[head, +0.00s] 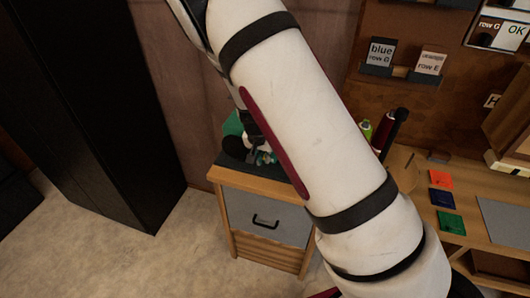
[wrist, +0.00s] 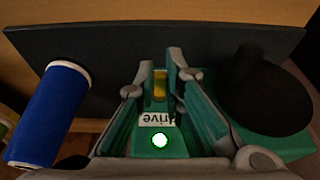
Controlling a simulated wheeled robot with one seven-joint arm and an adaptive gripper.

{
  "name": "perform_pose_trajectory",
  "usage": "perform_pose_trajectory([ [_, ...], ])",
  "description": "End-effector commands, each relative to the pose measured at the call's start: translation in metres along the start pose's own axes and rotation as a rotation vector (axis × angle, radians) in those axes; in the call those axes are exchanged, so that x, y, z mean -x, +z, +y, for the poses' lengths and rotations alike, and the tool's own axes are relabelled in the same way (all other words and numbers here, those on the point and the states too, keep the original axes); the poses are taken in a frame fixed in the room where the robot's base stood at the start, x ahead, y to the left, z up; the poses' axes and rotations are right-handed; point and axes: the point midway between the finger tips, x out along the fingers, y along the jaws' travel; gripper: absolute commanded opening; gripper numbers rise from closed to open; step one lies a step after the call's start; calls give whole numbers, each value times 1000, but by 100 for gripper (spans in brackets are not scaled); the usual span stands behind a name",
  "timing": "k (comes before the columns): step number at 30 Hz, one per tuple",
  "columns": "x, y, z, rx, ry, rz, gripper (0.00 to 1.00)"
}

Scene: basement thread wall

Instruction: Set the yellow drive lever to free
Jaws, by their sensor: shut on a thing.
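The yellow drive lever (wrist: 159,88) stands upright between the fingers of my gripper (wrist: 160,78) in the wrist view, and the gripper is shut on it. A white "drive" label (wrist: 157,119) sits on the green machine (wrist: 285,138) just below the lever. A round light (wrist: 160,140), white with a green rim, glows below the label. In the head view the green machine (head: 233,126) stands on a small cabinet (head: 268,214), mostly hidden behind my arm. The lever cannot be made out there.
A dark panel (wrist: 95,60) lies behind. In the head view a tall black cabinet (head: 85,95) stands left, and a wooden workbench (head: 425,170) with coloured cards stands right.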

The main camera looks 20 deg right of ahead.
Motion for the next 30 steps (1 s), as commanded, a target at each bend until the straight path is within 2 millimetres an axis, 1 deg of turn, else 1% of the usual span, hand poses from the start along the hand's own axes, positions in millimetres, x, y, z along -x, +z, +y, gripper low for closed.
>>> perform_pose_trajectory([
  [1, 0, 5, 1, 4, 3, 38, 0],
  [3, -3, 7, 1, 5, 3, 103, 0],
  [15, -19, 13, 1, 5, 4, 423, 0],
  [22, -24, 13, 0, 2, 2, 534, 0],
  [30, -26, 12, 0, 0, 1, 584, 0],
])
